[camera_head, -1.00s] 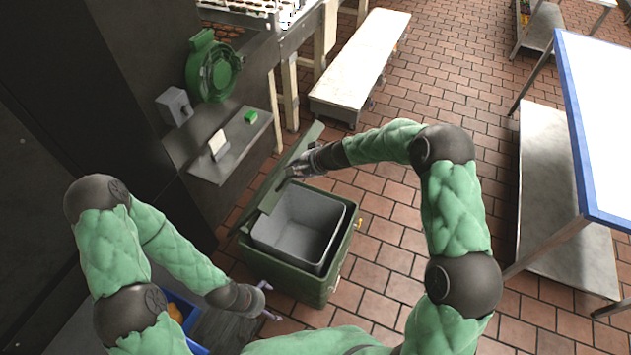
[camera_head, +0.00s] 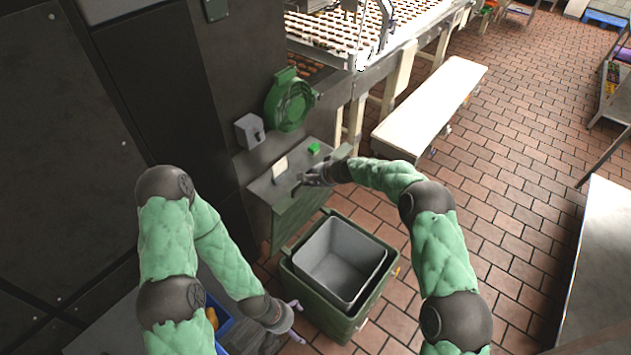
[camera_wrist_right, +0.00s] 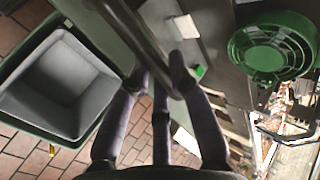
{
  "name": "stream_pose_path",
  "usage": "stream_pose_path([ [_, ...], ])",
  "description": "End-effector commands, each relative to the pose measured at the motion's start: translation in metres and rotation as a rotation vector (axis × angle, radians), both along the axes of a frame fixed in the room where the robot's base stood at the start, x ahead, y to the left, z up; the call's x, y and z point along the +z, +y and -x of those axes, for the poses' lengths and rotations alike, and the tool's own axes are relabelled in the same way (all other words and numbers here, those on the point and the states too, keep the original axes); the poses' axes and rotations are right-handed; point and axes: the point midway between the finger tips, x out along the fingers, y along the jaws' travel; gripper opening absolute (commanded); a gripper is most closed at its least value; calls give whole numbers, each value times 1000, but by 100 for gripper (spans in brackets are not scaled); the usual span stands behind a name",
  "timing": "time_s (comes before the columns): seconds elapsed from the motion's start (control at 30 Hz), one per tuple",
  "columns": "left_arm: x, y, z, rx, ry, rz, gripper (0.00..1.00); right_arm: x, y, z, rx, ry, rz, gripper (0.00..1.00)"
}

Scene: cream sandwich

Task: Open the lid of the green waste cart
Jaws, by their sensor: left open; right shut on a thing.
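The green waste cart (camera_head: 313,288) stands on the floor with a grey inner bin (camera_head: 330,248) showing in its open mouth. Its green lid (camera_head: 298,212) is raised steeply at the back of the cart, against or close to the small grey shelf. My right gripper (camera_head: 303,186) is shut on the lid's upper edge. In the right wrist view, the lid's edge (camera_wrist_right: 135,35) runs between the fingers of my right gripper (camera_wrist_right: 158,82), and the open cart (camera_wrist_right: 50,135) lies to the left. My left gripper (camera_head: 294,321) is open and empty beside the cart's near left side.
The grey shelf (camera_head: 262,184) behind the lid holds a white item (camera_head: 280,167) and a green block (camera_head: 314,148). A green round fan-like unit (camera_head: 290,103) hangs above it. A blue crate (camera_head: 222,322) is near my left arm.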

Motion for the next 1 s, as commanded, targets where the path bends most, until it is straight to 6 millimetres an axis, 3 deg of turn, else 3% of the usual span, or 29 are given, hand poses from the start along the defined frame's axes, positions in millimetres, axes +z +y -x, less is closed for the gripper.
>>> stream_pose_path([
  [0.53, 3, 0, 0, 0, 0, 0, 98, 4, 4, -5, -1, -6, -1, 0],
  [0.57, 3, 0, 0, 0, 0, 0, 98, 4, 4, -5, -1, -6, -1, 26],
  [0.63, 3, 0, 0, 0, 0, 0, 98, 4, 4, -5, -1, -5, 0, 46],
  [1.0, 3, 0, 0, 0, 0, 0, 98, 3, 3, -5, -3, -5, 1, 46],
])
